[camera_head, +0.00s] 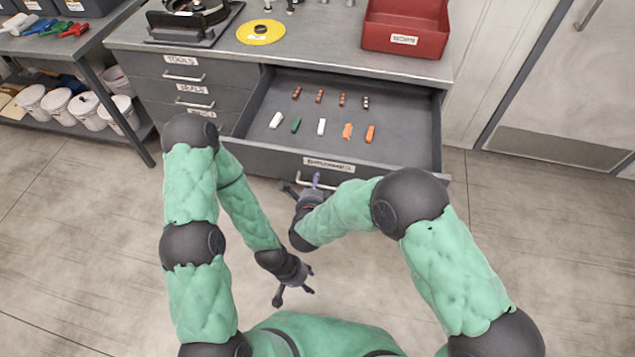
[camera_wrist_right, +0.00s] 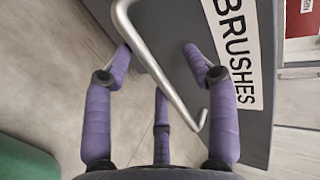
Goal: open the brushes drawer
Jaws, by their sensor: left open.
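The brushes drawer (camera_head: 270,155) is pulled well out of the grey cabinet. Its front carries a white label, which reads BRUSHES in the right wrist view (camera_wrist_right: 236,50), and a metal bar handle (camera_head: 335,188). My right gripper (camera_head: 305,188) is at the handle. In the right wrist view the handle (camera_wrist_right: 158,65) runs between its purple fingers, which are spread apart; contact is unclear. My left gripper (camera_head: 299,285) is open and empty, low over the floor in front of my body.
Several small coloured pieces (camera_head: 321,127) lie in two rows inside the drawer. A red bin (camera_head: 400,29) and a yellow disc (camera_head: 261,32) are on the cabinet top. Closed drawers (camera_head: 183,75) are at left. A shelf with white buckets (camera_head: 84,110) stands further left.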

